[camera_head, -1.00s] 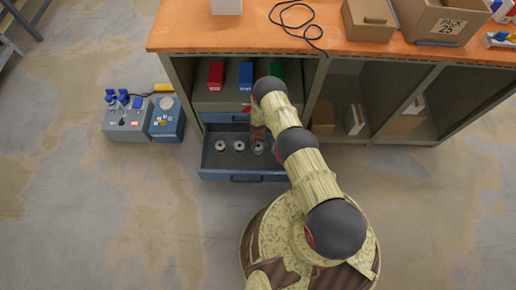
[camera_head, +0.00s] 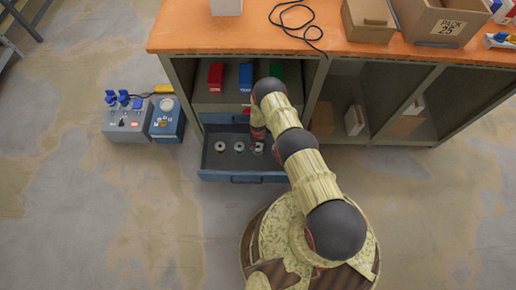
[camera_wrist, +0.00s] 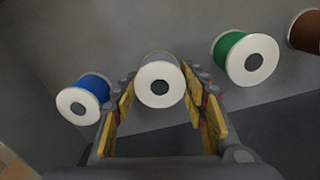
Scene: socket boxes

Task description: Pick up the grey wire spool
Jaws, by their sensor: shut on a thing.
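The grey wire spool (camera_wrist: 160,73) has a pale round end with a dark centre hole. In the wrist view it sits between the two yellow-padded fingers of my gripper (camera_wrist: 159,92), which is shut on it. In the head view my gripper (camera_head: 258,134) reaches down into the right part of the open drawer (camera_head: 212,165), partly hidden by my arm. I cannot tell whether the spool still touches the drawer floor.
A blue spool (camera_wrist: 83,96) lies left of my gripper; a green spool (camera_wrist: 245,58) and a brown spool (camera_wrist: 306,32) lie right. Red (camera_head: 215,76), blue (camera_head: 246,76) and green (camera_head: 278,70) boxes stand on the shelf above. The orange worktop (camera_head: 250,32) overhangs.

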